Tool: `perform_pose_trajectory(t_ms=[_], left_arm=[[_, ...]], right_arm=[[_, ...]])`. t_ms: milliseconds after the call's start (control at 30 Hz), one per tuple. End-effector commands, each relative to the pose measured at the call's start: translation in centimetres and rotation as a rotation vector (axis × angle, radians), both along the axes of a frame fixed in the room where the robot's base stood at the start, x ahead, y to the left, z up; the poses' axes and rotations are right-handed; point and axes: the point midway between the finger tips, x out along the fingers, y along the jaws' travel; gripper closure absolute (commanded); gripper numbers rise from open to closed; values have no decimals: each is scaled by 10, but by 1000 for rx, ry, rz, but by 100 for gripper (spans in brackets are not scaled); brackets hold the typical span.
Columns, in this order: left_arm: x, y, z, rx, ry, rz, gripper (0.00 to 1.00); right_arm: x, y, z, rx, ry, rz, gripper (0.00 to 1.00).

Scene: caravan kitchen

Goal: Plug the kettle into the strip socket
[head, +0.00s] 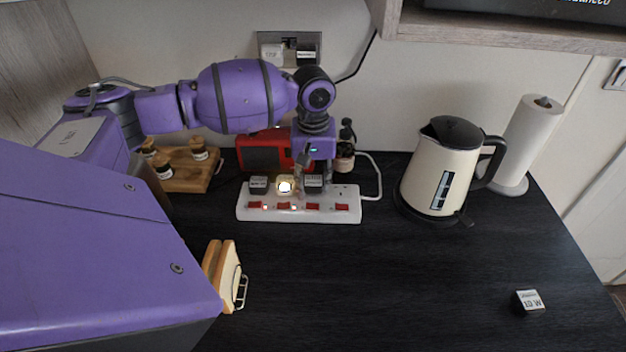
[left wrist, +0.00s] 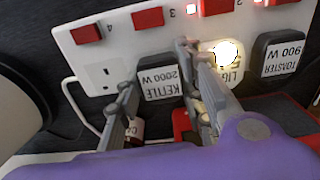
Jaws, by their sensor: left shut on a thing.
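The white strip socket (head: 300,212) lies on the dark worktop, with red switches along its front edge. My left gripper (head: 314,175) is over it, shut on the kettle plug (head: 313,182). In the left wrist view this dark plug, labelled KETTLE 2000 W (left wrist: 160,80), sits between the fingers over the strip's third place. It looks upright and down at the strip's face; full seating cannot be told. The fourth outlet (left wrist: 106,75) is empty. The kettle (head: 440,170), cream and black, stands on its base to the right. My right gripper is not in view.
A glowing light plug (head: 285,187) and a toaster plug (head: 258,183) occupy the other outlets. Behind are a red appliance (head: 262,150) and a bottle (head: 345,150). A small labelled black plug (head: 528,302) lies front right. The front middle worktop is clear.

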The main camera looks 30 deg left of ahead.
Motion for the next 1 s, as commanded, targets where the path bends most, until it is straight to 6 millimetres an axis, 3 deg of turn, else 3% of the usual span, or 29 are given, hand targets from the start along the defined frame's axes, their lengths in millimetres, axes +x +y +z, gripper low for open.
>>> perform_pose_trajectory(t_ms=[33, 267, 300, 433, 1000], left_arm=[[-7, -2, -18, -4, 25, -1, 90], [-7, -3, -21, -5, 27, -1, 90], [-7, -3, -21, -6, 28, -1, 61], [-7, -3, -22, -7, 29, -1, 44], [-8, -2, -18, -3, 30, -2, 43]], right_arm=[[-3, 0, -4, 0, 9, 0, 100], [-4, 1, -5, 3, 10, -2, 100], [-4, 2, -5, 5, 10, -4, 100], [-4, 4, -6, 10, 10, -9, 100], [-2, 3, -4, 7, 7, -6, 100]])
